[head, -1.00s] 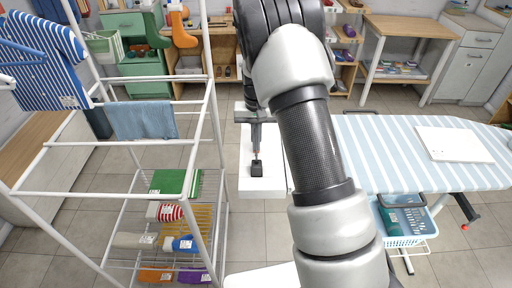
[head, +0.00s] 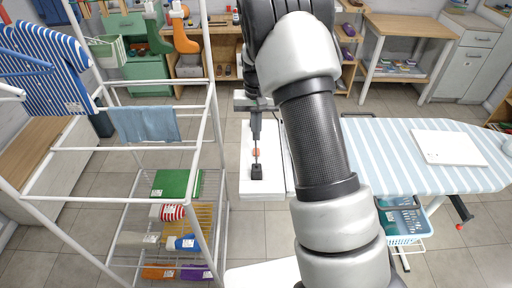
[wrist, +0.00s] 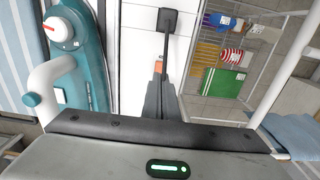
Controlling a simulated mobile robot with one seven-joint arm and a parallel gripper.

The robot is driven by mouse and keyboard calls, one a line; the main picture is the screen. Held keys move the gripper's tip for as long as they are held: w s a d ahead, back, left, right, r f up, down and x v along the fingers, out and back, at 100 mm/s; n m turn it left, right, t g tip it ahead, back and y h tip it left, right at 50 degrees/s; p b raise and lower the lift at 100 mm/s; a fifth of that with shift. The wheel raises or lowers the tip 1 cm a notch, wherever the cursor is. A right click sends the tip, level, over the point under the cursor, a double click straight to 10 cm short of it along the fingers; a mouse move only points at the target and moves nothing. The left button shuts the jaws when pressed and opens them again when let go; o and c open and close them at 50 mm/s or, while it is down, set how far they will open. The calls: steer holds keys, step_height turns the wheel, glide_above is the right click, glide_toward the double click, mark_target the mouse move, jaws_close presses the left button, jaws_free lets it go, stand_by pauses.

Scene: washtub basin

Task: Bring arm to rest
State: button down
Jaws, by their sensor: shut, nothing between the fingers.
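My arm reaches forward across the middle of the head view. My gripper (head: 257,172) points down over a narrow white surface (head: 249,188), between the drying rack and the ironing board. Its dark fingers are together with nothing held. In the wrist view the shut fingers (wrist: 168,20) run up the picture over the white surface (wrist: 138,60). A small orange patch (wrist: 158,66) shows beside them. I cannot tell whether the fingertips touch the white surface.
A white drying rack (head: 217,130) with a blue cloth (head: 146,124) and folded towels stands left. A striped ironing board (head: 385,155) with a white panel (head: 452,147) stands right, above a blue basket (head: 405,228). The wrist view shows a teal appliance (wrist: 85,65).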

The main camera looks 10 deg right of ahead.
steer(key=shift+r, duration=0.2)
stand_by(0.3)
steer(key=s+r+t+p, duration=0.1)
steer(key=s+r, duration=0.5)
steer(key=r, duration=0.4)
steer(key=s+r+t, duration=0.1)
steer(key=s+r, duration=0.5)
steer(key=r, duration=0.4)
steer(key=s+r+n+t, duration=0.1)
steer(key=s+r, duration=0.2)
steer(key=s, duration=0.6)
steer(key=s+r+n+t+p, duration=0.1)
steer(key=s+r+t, duration=0.1)
steer(key=s, duration=0.7)
steer(key=shift+r+t+p, duration=0.3)
steer(key=shift+r, duration=0.3)
steer(key=shift+w, duration=0.1)
